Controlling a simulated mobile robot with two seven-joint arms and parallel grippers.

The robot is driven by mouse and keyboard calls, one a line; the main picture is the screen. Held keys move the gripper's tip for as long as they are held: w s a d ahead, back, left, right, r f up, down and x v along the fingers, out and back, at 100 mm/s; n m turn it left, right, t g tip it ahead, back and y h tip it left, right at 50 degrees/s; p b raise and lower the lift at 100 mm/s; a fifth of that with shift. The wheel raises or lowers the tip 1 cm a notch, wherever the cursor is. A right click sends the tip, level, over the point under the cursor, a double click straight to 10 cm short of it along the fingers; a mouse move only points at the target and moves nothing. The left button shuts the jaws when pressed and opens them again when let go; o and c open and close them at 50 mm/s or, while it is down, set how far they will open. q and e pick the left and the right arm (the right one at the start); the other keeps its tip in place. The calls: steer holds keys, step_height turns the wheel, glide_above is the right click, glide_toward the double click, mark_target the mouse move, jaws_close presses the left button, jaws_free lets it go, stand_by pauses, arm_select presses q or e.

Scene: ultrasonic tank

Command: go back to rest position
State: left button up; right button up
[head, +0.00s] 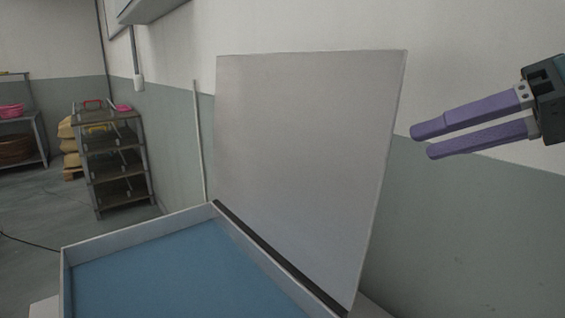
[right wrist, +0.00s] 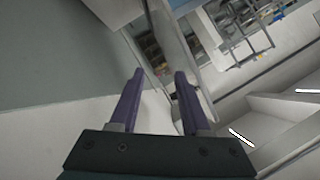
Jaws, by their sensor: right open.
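My right gripper (head: 420,143) shows at the upper right of the head view, raised beside the right edge of an upright lid. Its two purple fingers are apart with nothing between them. They also show in the right wrist view (right wrist: 160,75), open and empty. The lid (head: 310,150) is a large pale panel standing open at the back of the tank. The tank (head: 140,238) has a white rim and a blue inside, and its front part is cut off by the frame. My left gripper is not in view.
A wall, pale above and grey-green below (head: 470,220), stands behind the lid and my right gripper. A shelf rack (head: 120,160) with several dark shelves stands at the left, with pale sacks (head: 68,140) beside it. Open floor (head: 40,210) lies left of the tank.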

steer(key=s+d+f+n+g+h, duration=0.1)
steer(key=s+d+f+h, duration=0.15)
steer(key=s+f, duration=0.5)
steer(key=s+d+f+n+g+h, duration=0.15)
steer(key=s+f+h, duration=0.3)
steer(key=f, duration=0.55)
steer(key=s+d+f+h, duration=0.1)
steer(key=s+d+h, duration=0.2)
steer(key=s, duration=0.4)
steer(key=s+d+h, duration=0.3)
steer(key=s+d, duration=0.1)
steer(key=s, duration=0.4)
steer(key=a+m+g+y+p, duration=0.1)
steer(key=a+m+y+p, duration=0.15)
steer(key=a, duration=0.85)
step_height(320, 180, up, 42)
steer(key=p, duration=4.1)
steer(key=shift+d+f+y, duration=0.2)
steer(key=shift+d+y, duration=0.15)
